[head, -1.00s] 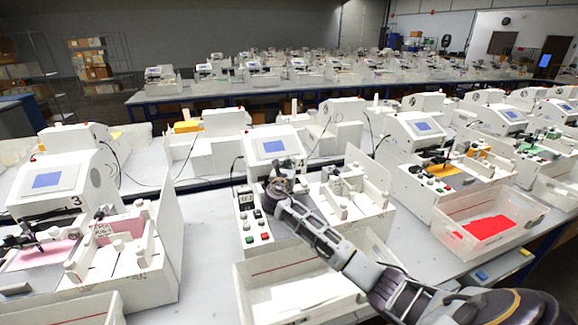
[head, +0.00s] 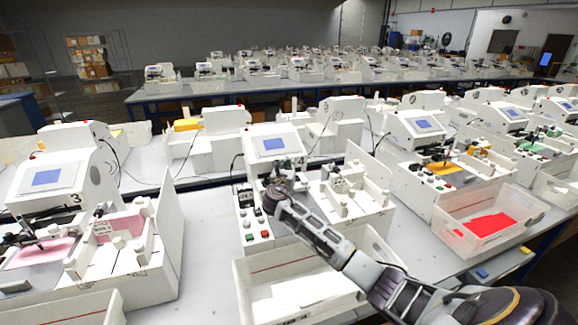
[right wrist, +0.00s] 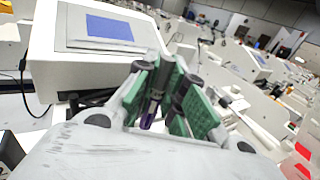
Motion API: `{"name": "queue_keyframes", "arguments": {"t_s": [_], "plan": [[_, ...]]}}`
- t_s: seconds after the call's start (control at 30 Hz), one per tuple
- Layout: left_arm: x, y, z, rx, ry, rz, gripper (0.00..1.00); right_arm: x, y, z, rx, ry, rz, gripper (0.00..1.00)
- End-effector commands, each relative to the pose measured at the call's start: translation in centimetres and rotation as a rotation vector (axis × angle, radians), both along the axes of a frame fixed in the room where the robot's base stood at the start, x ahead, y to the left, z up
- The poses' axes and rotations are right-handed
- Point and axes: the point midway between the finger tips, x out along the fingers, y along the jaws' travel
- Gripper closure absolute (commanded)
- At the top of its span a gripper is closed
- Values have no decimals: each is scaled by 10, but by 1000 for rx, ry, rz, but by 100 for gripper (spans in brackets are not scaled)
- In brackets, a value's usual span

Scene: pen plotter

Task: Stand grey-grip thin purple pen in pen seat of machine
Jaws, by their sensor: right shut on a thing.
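My right gripper (head: 279,184) is over the front of the middle plotter (head: 273,131), just below its screen. In the right wrist view, the green-padded fingers of the right gripper (right wrist: 168,80) are shut on a thin purple pen (right wrist: 149,112). The plotter's white housing and blue screen also show close behind the fingers in the right wrist view (right wrist: 70,75). The pen seat is hidden behind my gripper, so I cannot tell whether the pen touches it. My left gripper is out of view.
A white bin (head: 252,270) with paper stands in front of the middle plotter. White upright panels and holders (head: 345,200) stand right of my gripper. Another plotter (head: 62,178) is at left, and one with a red-filled bin (head: 487,204) at right. Bare table (head: 205,225) lies between.

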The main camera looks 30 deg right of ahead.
Motion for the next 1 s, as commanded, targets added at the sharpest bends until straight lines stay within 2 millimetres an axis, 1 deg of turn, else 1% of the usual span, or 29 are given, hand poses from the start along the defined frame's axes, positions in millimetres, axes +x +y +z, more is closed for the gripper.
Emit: {"name": "queue_keyframes", "arguments": {"t_s": [1.0], "plan": [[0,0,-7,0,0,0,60,0,0,-16,0,0,1,100]]}}
